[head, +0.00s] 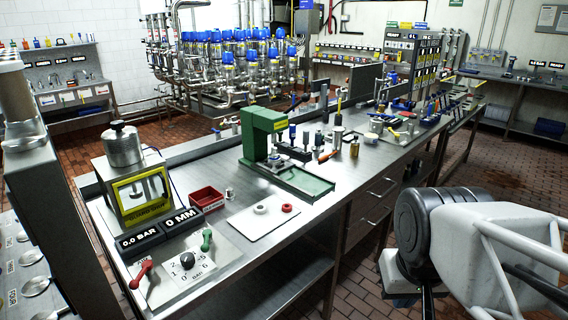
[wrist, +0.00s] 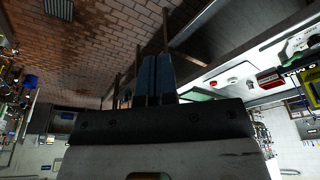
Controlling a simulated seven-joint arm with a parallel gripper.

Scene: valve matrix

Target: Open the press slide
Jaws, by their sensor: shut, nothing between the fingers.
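The press (head: 137,185) stands at the near left of the steel bench, a grey box frame with a cylinder on top and a yellow-edged front window. I cannot tell which part is its slide. In front are black displays reading 0.0 BAR (head: 139,240) and 0 MM (head: 181,221), and a plate with a numbered dial (head: 188,261), a red lever (head: 141,274) and a green lever (head: 206,239). In the wrist view my gripper (wrist: 154,75) has its blue fingers together and empty, over the floor and well away from the press. In the head view the fingertips are hidden.
Small tools fill the bench behind. Bare steel shows along the bench's front edge.

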